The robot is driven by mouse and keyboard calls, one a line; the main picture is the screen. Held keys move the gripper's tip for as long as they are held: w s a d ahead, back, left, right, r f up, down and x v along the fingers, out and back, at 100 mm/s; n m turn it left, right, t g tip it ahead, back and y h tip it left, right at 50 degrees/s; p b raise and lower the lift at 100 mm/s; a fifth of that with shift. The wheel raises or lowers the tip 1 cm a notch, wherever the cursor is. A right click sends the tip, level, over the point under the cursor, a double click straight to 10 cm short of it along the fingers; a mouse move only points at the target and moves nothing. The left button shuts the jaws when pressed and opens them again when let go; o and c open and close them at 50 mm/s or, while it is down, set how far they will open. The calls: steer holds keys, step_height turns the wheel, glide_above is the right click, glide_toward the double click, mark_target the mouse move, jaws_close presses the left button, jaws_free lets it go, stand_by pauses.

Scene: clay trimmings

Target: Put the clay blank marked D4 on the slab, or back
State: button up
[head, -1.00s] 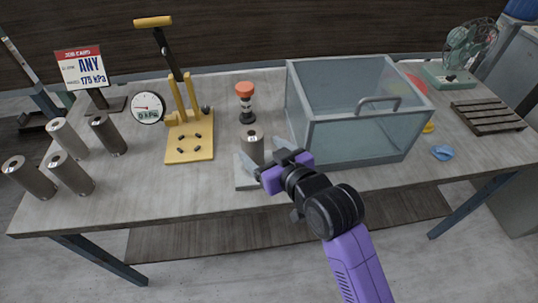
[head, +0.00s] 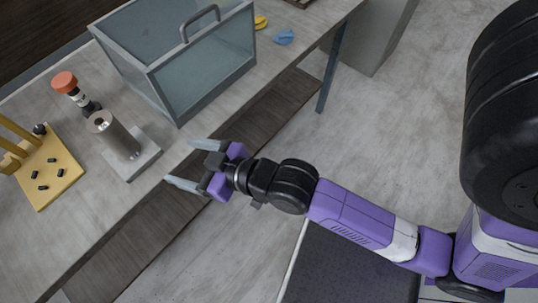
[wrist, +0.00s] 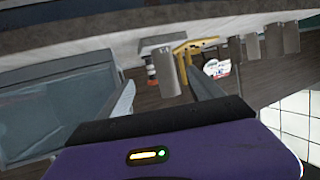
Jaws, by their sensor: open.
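A grey metallic-looking cylinder, the clay blank (head: 122,141), stands upright on the pale grey slab (head: 147,163) near the table's front edge. Its top mark is too small to read, so I cannot confirm D4. My gripper (head: 186,163) is open and empty, apart from the blank, just off the slab's near side. In the wrist view, which is upside down, the blank (wrist: 165,75) shows between the open fingers and farther off, with the slab (wrist: 155,43) under it.
A glass box (head: 205,80) stands close right of the slab. A red-capped item (head: 66,83) and a yellow press (head: 48,170) are behind and left. Several other cylinders (wrist: 273,42) show in the wrist view. A blue cloth (head: 284,37) lies far right.

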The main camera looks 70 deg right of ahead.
steer(key=f+v, duration=0.2)
steer(key=v, duration=0.9)
steer(key=s+f+v, duration=0.1)
steer(key=f+v, duration=0.1)
steer(key=v, duration=0.9)
steer(key=shift+s+t, duration=0.3)
steer(key=shift+s, duration=0.15)
steer(key=shift+d, duration=0.1)
